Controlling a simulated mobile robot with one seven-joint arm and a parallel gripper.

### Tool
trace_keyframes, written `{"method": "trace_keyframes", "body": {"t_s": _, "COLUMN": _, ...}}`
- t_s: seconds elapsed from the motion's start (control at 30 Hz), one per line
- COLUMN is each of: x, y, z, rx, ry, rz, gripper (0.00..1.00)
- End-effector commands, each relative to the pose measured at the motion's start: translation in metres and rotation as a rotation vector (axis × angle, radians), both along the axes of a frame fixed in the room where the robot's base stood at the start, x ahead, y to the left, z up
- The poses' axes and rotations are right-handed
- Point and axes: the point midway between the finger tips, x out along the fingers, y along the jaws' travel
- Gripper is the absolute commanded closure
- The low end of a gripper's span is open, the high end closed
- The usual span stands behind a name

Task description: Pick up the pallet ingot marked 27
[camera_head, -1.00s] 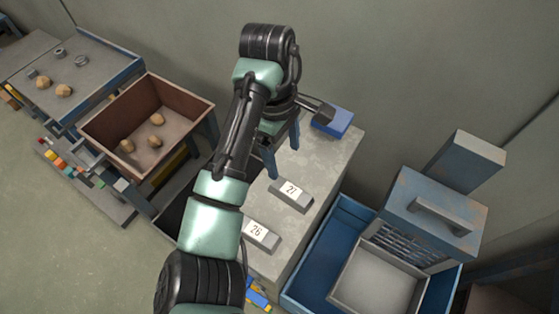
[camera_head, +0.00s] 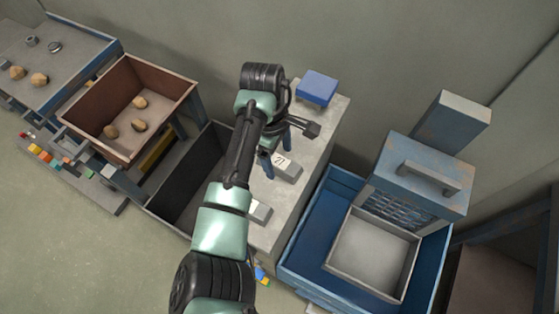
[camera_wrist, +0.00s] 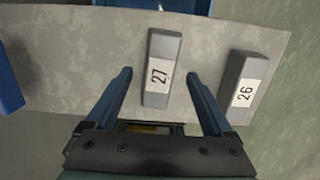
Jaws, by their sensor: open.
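The grey ingot marked 27 (camera_wrist: 162,68) lies flat on the light grey tabletop in the wrist view, label up. In the head view the same ingot (camera_head: 289,169) is partly hidden by my gripper. The ingot marked 26 (camera_wrist: 247,86) lies to its right in the wrist view. It is mostly hidden behind my arm in the head view (camera_head: 260,212). My gripper (camera_wrist: 158,78) is open, its two blue fingers on either side of the near part of ingot 27, with gaps on both sides. I cannot tell the height of the fingertips above the table.
A blue box (camera_head: 317,88) stands at the table's far end. A blue bin (camera_head: 312,258) with a grey tray (camera_head: 372,255) is to the right. A brown box (camera_head: 98,128) with several lumps is to the left.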

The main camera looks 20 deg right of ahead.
Motion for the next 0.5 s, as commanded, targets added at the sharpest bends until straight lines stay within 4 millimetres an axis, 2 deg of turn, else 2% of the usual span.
{"method": "trace_keyframes", "body": {"t_s": 0.1, "x": -0.0008, "y": -0.0004, "z": -0.0065, "rx": 0.000, "ry": 0.000, "rz": -0.001, "gripper": 0.13}}
{"method": "trace_keyframes", "body": {"t_s": 0.3, "x": -0.0008, "y": -0.0007, "z": -0.0068, "rx": -0.001, "ry": -0.001, "rz": -0.001, "gripper": 0.13}}
{"method": "trace_keyframes", "body": {"t_s": 0.5, "x": -0.0007, "y": -0.0006, "z": -0.0065, "rx": -0.001, "ry": -0.001, "rz": -0.001, "gripper": 0.49}}
